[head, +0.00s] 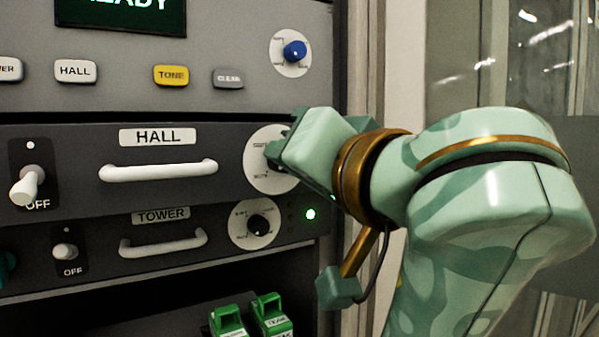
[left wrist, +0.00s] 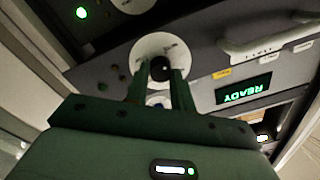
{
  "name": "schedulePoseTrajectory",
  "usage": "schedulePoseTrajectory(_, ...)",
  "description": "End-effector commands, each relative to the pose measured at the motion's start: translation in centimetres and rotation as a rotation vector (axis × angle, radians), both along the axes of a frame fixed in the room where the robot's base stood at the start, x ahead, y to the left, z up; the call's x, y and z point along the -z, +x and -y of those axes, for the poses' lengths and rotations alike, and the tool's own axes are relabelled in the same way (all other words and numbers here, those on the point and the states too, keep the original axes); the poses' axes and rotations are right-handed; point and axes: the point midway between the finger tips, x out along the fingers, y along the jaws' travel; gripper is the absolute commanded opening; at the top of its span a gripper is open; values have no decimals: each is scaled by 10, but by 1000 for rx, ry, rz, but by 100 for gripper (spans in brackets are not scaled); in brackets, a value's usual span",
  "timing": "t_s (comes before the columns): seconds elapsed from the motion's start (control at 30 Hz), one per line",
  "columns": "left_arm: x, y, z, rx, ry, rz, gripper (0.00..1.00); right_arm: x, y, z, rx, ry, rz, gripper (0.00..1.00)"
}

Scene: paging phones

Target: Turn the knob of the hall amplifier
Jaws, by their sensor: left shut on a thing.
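The hall amplifier (head: 232,150) is a dark grey panel with a HALL label, a white handle and a white round dial (head: 257,181) at its right end. My left gripper (head: 282,150) is at this dial and covers its knob in the head view. In the left wrist view, the two green fingers (left wrist: 161,77) are shut on the black knob (left wrist: 161,67), one on each side. The white dial plate (left wrist: 150,43) shows around it. The knob's pointer direction cannot be made out. My right gripper is in neither view.
The white HALL switch (head: 28,184) is at the far left, above OFF. The TOWER panel with its black knob (head: 257,226) sits just below. A blue knob (head: 294,50) is above. Green plugs (head: 270,315) stand in the open bay at the bottom.

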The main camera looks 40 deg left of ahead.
Motion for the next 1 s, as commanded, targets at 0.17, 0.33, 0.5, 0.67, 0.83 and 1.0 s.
schedulePoseTrajectory(0.17,2,1,-1,-1,-27,57,1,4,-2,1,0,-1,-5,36)
schedulePoseTrajectory(0.33,2,0,-1,-1,-39,88,1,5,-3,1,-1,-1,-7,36)
schedulePoseTrajectory(0.5,1,0,-1,-2,-43,96,1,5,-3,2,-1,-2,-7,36)
schedulePoseTrajectory(0.67,1,0,-1,-2,-43,96,1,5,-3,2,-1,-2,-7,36)
schedulePoseTrajectory(0.83,1,0,-1,-1,-43,96,38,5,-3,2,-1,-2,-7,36)
schedulePoseTrajectory(1.0,1,0,0,-1,-42,96,46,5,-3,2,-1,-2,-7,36)
